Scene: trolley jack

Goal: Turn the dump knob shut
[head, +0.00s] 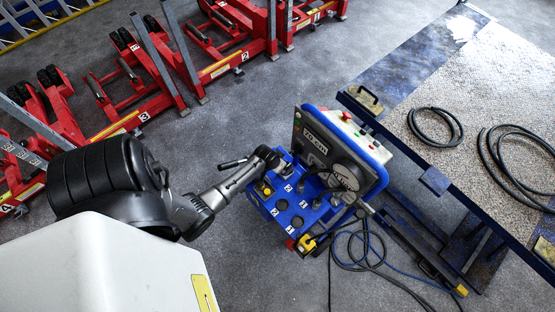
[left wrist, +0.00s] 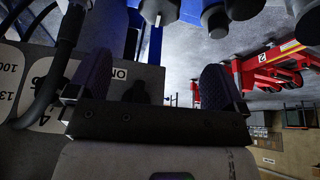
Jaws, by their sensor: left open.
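A blue control console (head: 262,211) stands in the middle of the head view, with several dark round knobs on its sloping top and a yellow knob (head: 264,188) at its left. I cannot tell which one is the dump knob. My left gripper (head: 272,158) is at the console's upper left edge, close to the panel. In the left wrist view its two fingers (left wrist: 153,85) are apart, with a grey panel and a dark round shape between them. Grey cylindrical knobs (left wrist: 215,18) hang at the top of that view, beyond the fingers. No right gripper shows.
A display panel (head: 335,150) with a gauge and red button rises behind the console. Red numbered jacks (head: 215,70) line the upper left. A blue-framed platform (head: 470,75) with black hoses lies right. Cables (head: 365,250) trail on the floor in front.

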